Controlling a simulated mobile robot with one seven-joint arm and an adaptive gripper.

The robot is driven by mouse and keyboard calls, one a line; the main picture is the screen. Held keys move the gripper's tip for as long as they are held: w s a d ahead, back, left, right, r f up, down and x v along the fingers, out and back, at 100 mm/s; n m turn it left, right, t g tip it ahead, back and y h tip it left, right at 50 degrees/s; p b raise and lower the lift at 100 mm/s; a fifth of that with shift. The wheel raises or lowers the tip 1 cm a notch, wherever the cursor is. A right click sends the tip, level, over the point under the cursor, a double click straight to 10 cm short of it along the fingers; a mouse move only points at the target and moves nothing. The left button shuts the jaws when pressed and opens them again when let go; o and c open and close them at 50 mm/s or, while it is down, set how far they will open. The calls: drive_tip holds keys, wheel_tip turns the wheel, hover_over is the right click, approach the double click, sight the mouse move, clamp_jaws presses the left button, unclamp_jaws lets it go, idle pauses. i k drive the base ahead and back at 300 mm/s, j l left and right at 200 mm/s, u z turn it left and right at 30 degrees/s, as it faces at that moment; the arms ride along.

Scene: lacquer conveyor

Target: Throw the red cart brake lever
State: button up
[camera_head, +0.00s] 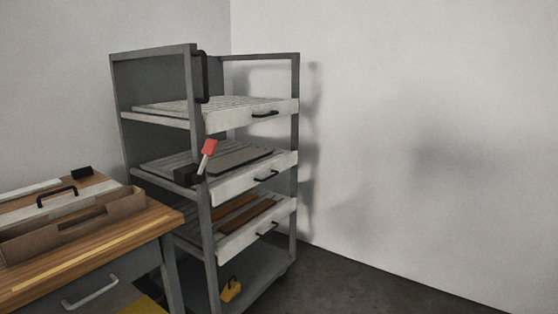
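The red cart brake lever (209,148) is on the near front post of a grey shelf cart (206,220). Its red block-shaped end sits on a short pale stem that rises from a dark mount (188,175). The lever tilts up and a little to the right. Nothing touches it in this view. My gripper is not in view.
The cart holds several pale trays with black handles, such as the top tray (281,106). A black vertical handle (202,77) is on the near post. A wooden-topped bench (150,236) with a brown tote (75,227) stands at left. Floor (350,285) at right is clear.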

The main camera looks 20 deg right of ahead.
sight(210, 145)
drive_tip(key=z, duration=0.3)
drive_tip(key=i+l+z, duration=0.1)
drive_tip(key=i+z, duration=0.85)
